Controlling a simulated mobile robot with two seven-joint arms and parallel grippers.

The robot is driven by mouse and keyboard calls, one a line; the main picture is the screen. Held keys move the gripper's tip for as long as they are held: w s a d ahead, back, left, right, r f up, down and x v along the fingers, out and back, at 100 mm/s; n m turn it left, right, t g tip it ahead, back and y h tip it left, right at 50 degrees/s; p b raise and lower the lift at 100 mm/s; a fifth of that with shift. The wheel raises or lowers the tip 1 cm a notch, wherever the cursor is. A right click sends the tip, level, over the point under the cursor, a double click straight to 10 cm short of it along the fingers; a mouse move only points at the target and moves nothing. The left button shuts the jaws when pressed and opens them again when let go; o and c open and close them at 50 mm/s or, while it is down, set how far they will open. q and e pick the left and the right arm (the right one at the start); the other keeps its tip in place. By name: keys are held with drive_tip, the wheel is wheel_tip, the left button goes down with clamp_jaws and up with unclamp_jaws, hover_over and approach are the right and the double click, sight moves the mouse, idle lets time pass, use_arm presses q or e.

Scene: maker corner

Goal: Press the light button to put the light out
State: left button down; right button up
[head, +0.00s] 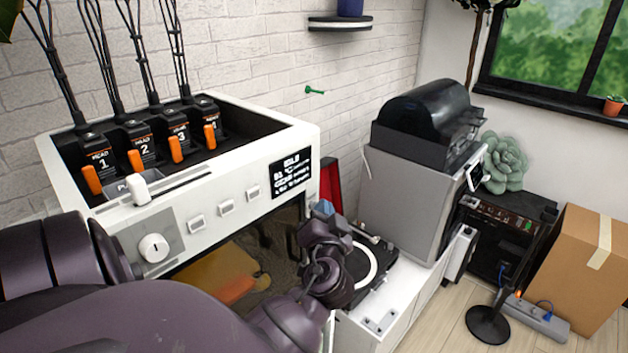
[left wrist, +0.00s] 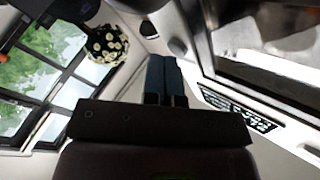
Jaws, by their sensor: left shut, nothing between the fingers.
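The white 3D printer (head: 205,170) stands at the left against the brick wall. Its front carries several small white buttons, among them a left one (head: 196,224), a middle one (head: 226,208) and a right one (head: 253,192). I cannot read which is the light button. A round knob (head: 154,248) sits left of them and a black display (head: 291,174) right of them. My left gripper (head: 323,209) is shut and empty, right of the printer's front and apart from the buttons. In the left wrist view its blue fingers (left wrist: 165,80) are together, with the display (left wrist: 240,108) to their right.
The dark window (head: 245,255) below the buttons shows a yellow and orange shape. A grey machine with a black hood (head: 425,115) stands at the right. A cardboard box (head: 580,265) and a black stand (head: 488,324) are on the floor beyond.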

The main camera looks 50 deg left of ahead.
drive_tip(key=shift+w+r, duration=0.15)
drive_tip(key=shift+w, duration=0.2)
use_arm(q)
drive_tip(key=shift+a, duration=0.1)
use_arm(e)
drive_tip(key=shift+s, duration=0.15)
use_arm(q)
drive_tip(key=shift+d+b, duration=0.3)
drive_tip(key=shift+d, duration=0.25)
use_arm(e)
drive_tip(key=shift+s+f, duration=0.25)
drive_tip(key=shift+f, duration=0.25)
drive_tip(key=shift+w, duration=0.2)
use_arm(q)
drive_tip(key=d+b, duration=0.2)
drive_tip(key=d, duration=0.4)
drive_tip(key=shift+w, duration=0.35)
use_arm(e)
drive_tip(key=f, duration=0.1)
drive_tip(key=s+f, duration=0.1)
drive_tip(key=shift+f, duration=0.3)
